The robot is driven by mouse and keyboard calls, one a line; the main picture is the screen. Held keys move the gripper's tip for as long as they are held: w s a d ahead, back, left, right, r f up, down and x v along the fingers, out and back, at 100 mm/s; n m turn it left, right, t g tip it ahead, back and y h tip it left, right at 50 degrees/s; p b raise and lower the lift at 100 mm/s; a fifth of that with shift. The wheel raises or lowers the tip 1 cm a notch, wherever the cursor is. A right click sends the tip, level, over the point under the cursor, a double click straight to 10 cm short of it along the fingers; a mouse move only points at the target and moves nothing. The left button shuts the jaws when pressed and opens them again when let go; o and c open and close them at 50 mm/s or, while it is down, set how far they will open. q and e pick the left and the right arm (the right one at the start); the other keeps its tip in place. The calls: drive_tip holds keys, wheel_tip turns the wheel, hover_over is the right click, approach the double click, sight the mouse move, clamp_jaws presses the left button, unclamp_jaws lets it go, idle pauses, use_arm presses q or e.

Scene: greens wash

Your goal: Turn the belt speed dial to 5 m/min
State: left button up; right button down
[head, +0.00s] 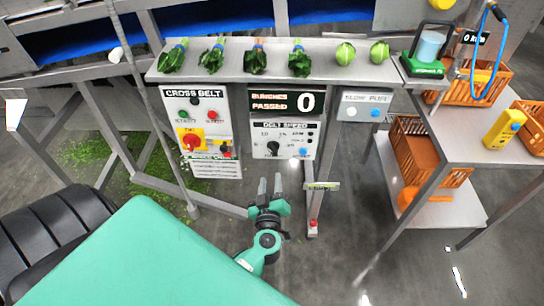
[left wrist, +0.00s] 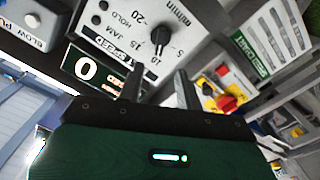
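The belt speed dial is a black knob (head: 273,146) on a white control panel (head: 300,128) under the bunches counter. My right gripper is not in view.
The counter (head: 286,102) above the dial reads 0. A cross belt panel (head: 202,116) with a red knob is at left, and a blue-button box (head: 363,107) at right. Greens lie on the shelf (head: 325,52) above. A thin post (head: 318,186) stands right of my gripper.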

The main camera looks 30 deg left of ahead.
sight(272, 152)
use_arm(q)
drive_tip(key=x, duration=1.1)
clamp_jaws()
